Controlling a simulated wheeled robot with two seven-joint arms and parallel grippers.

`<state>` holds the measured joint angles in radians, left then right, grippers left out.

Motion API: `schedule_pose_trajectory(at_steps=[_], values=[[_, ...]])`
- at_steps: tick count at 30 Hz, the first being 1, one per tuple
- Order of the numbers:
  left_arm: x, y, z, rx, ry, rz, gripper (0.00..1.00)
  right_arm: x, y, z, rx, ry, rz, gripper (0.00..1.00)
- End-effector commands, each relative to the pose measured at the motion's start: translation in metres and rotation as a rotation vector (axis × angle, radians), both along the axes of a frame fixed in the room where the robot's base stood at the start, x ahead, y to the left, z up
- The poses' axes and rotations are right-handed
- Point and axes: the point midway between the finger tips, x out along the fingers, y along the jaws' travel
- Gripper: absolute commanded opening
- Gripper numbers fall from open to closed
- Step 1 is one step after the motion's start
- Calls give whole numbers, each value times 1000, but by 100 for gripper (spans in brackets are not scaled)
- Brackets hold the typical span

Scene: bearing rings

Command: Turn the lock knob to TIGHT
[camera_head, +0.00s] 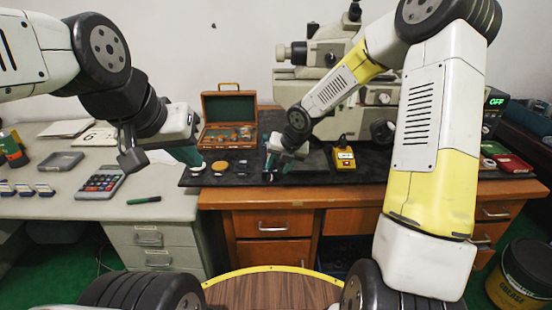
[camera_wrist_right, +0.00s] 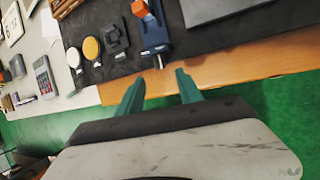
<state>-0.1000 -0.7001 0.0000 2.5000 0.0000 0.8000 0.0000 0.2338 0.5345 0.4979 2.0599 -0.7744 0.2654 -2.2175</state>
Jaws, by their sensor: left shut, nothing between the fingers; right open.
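I cannot tell which part is the lock knob, and no TIGHT marking is readable. My right gripper (camera_wrist_right: 160,90) is open and empty, its two teal fingers spread just short of the pin; it also shows in the head view (camera_head: 270,160), where it largely hides the fixture. My left gripper (camera_head: 189,156) is shut and empty, above the mat's left end.
A white disc (camera_wrist_right: 73,57), a yellow disc (camera_wrist_right: 91,48) and a dark block (camera_wrist_right: 115,38) lie left of the fixture. An open wooden case (camera_head: 229,112) stands behind. A yellow box (camera_head: 344,158) is to the right. A display (camera_head: 496,101) reads OFF.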

Motion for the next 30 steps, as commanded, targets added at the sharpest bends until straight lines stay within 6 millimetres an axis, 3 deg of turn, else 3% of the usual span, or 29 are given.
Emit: schedule_pose_trajectory(at_steps=[5, 12, 19, 30], values=[[0, 0, 0, 0, 0, 0, 0, -1, 4, -1, -17, 6, 8, 43], [0, 0, 0, 0, 0, 0, 0, -10, 31, -5, -254, 36, 32, 43], [0, 0, 0, 0, 0, 0, 0, -4, 37, 0, -392, -5, 2, 43], [0, 0, 0, 0, 0, 0, 0, 16, 31, -50, -393, -4, -1, 43]])
